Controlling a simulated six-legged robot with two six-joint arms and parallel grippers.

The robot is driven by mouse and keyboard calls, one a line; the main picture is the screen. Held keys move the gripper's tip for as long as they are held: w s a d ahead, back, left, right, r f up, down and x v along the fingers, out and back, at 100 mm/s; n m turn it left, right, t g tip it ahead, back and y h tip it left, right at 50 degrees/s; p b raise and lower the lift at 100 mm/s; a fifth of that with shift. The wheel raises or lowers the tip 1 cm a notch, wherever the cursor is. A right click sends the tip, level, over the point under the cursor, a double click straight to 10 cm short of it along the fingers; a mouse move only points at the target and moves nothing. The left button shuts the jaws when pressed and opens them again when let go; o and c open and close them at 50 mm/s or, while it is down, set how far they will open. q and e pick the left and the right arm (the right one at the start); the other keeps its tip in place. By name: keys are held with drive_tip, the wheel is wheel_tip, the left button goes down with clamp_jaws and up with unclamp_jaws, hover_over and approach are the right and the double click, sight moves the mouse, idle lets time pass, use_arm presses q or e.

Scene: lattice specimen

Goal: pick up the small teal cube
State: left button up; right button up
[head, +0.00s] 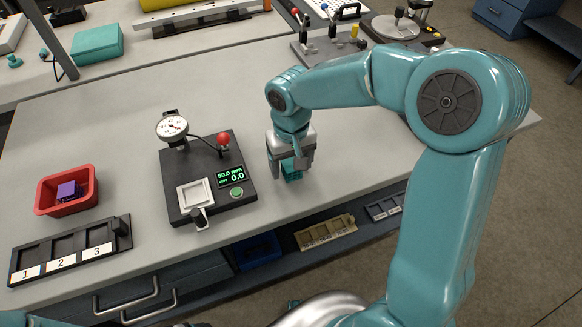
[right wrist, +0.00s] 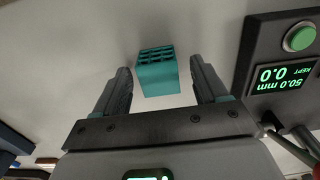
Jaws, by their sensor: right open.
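The small teal cube (head: 291,174) stands on the grey worktop, right of the black test device. In the head view it is partly hidden by my right gripper (head: 290,172), which is above it and pointing down. In the right wrist view the teal cube (right wrist: 157,72) shows a lattice of dark openings on one face. It lies between the lines of the two open fingers of my right gripper (right wrist: 160,85), near their tips, with a gap on each side. The fingers are not closed on it. My left gripper is not in view.
The black device (head: 215,205) with dial, red-knobbed lever and green button (right wrist: 300,38) stands close to the gripper's left in the head view. A red bin (head: 92,190) holds a purple cube (head: 68,191). A numbered tray (head: 118,243) lies at front left. The worktop's front edge is near.

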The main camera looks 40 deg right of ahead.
drive_tip(key=shift+s+d+f, duration=0.1)
drive_tip(key=shift+s+f, duration=0.05)
drive_tip(key=shift+f, duration=0.2)
drive_tip(key=shift+c, duration=0.9)
drive_tip(key=c, duration=0.8)
drive_tip(key=shift+c, duration=0.3)
